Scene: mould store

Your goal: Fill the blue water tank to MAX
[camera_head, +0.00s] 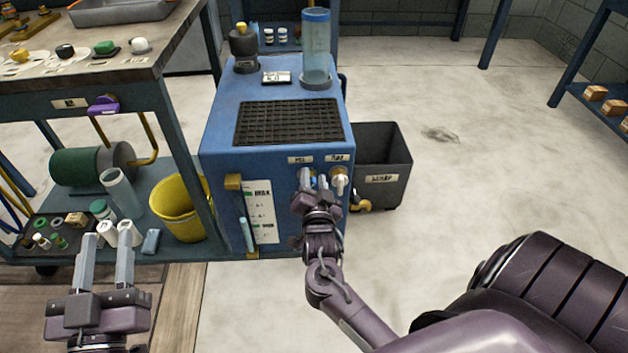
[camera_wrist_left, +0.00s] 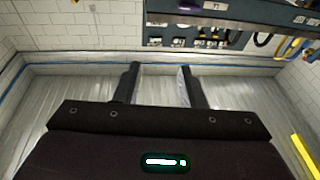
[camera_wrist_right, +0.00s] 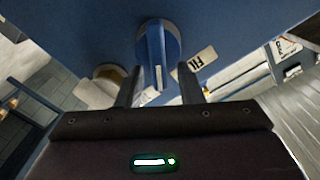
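The blue water tank (camera_head: 222,135) stands in the middle of the head view with a dark grille on top. Its front gauge plate (camera_head: 262,212) reads MAX near the top; I cannot tell the water level. My right gripper (camera_head: 315,181) is at the tank's front, fingers apart. In the right wrist view, a blue tap handle (camera_wrist_right: 156,55) lies between its fingers (camera_wrist_right: 160,95), beside a label (camera_wrist_right: 197,66) starting "FIL"; gaps remain on both sides. A white tap (camera_head: 340,180) is just to the right. My left gripper (camera_head: 106,248) is open and empty at lower left.
A yellow bucket (camera_head: 180,207) stands left of the tank on a cart's lower shelf (camera_head: 155,247) with bottles. A dark scrap bin (camera_head: 383,160) stands right of the tank. A clear cylinder (camera_head: 316,50) rises from the tank top. The floor at right is open.

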